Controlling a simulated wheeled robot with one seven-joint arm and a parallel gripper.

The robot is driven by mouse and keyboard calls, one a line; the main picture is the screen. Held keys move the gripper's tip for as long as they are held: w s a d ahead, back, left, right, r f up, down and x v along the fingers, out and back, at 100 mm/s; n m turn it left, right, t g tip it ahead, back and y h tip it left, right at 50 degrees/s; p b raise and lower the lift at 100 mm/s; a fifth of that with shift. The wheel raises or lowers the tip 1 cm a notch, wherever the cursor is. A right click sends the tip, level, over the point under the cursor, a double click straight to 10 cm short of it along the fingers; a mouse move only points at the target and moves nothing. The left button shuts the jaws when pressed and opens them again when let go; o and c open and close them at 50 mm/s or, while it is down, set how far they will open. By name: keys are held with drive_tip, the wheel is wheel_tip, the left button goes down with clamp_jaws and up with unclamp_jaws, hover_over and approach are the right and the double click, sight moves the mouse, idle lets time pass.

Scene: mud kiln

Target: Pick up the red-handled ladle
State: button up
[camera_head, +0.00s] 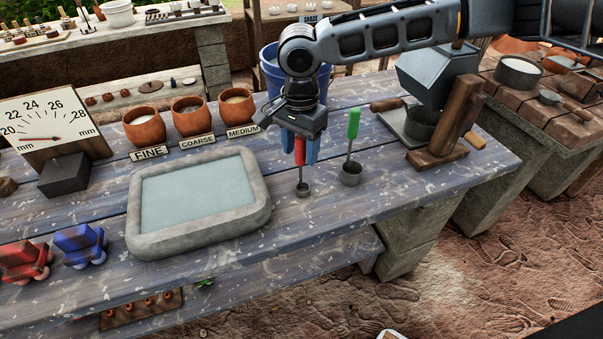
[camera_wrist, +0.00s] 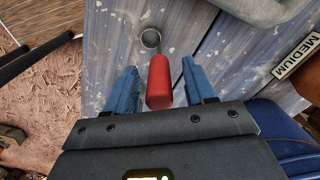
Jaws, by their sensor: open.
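The red-handled ladle (camera_head: 301,158) stands upright on the blue wooden table, its small metal cup (camera_head: 303,189) at the bottom. My gripper (camera_head: 300,152) is open above the table with its blue fingers on either side of the red handle. The ladle cup (camera_wrist: 151,39) shows beyond the fingertips.
A green-handled ladle (camera_head: 353,130) stands just right of the red one. A stone-rimmed basin (camera_head: 258,205) is to the left. Clay pots (camera_head: 190,118) with labels and a blue bucket (camera_head: 270,72) stand behind. A wooden stand (camera_head: 456,118) is at the right.

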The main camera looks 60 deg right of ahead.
drive_tip(key=shift+f, duration=0.75)
drive_tip(key=shift+c, duration=0.3)
clamp_jaws()
